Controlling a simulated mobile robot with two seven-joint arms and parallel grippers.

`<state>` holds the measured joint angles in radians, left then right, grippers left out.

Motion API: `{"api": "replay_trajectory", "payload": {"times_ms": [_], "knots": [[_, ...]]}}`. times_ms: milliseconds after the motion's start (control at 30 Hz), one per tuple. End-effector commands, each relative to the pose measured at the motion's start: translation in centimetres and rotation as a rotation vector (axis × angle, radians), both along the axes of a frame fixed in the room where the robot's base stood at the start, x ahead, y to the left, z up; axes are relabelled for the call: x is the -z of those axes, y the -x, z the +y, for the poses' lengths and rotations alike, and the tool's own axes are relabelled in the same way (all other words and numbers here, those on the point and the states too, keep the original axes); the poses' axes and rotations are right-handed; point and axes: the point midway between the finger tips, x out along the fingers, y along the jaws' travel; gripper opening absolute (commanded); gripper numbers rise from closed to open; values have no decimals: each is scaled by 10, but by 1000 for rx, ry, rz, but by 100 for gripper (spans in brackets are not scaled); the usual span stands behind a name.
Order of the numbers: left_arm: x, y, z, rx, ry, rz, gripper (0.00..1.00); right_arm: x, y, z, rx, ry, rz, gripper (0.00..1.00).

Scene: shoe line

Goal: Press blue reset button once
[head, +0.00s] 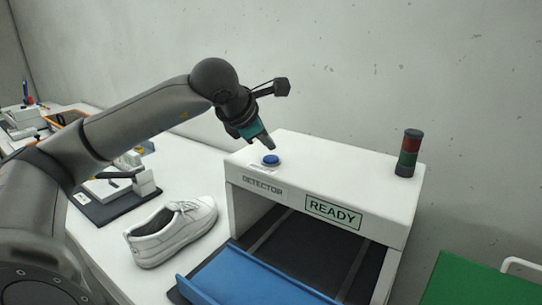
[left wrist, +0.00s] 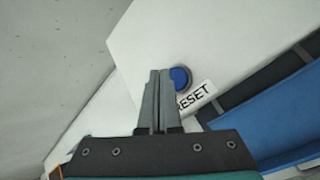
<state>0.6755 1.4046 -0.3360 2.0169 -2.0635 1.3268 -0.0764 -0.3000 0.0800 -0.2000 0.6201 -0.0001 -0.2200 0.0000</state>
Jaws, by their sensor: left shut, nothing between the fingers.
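The blue reset button (head: 271,160) sits on the top of the white detector box (head: 330,165), near its left end. My left gripper (head: 268,145) is shut and empty, with its fingertips pointing down just above and behind the button. In the left wrist view the blue button (left wrist: 180,77) shows just right of the shut fingertips (left wrist: 160,72), beside a label reading RESET (left wrist: 195,96). A small gap seems to lie between the fingertips and the button, but contact cannot be told for sure. My right gripper is not in view.
A signal tower (head: 409,153) stands at the right of the box top. The box front has a READY sign (head: 333,212). A blue tray (head: 250,278) lies before the opening. A white shoe (head: 172,232) rests on the white table, left of the box.

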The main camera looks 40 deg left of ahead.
Motion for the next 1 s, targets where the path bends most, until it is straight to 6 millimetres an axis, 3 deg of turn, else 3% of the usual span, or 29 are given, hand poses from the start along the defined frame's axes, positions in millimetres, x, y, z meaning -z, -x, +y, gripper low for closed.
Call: {"api": "replay_trajectory", "payload": {"times_ms": [433,1000], "knots": [[-47,0,0,0,1,-2,0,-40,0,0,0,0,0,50],[-47,0,0,1,0,-1,0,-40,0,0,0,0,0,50]]}}
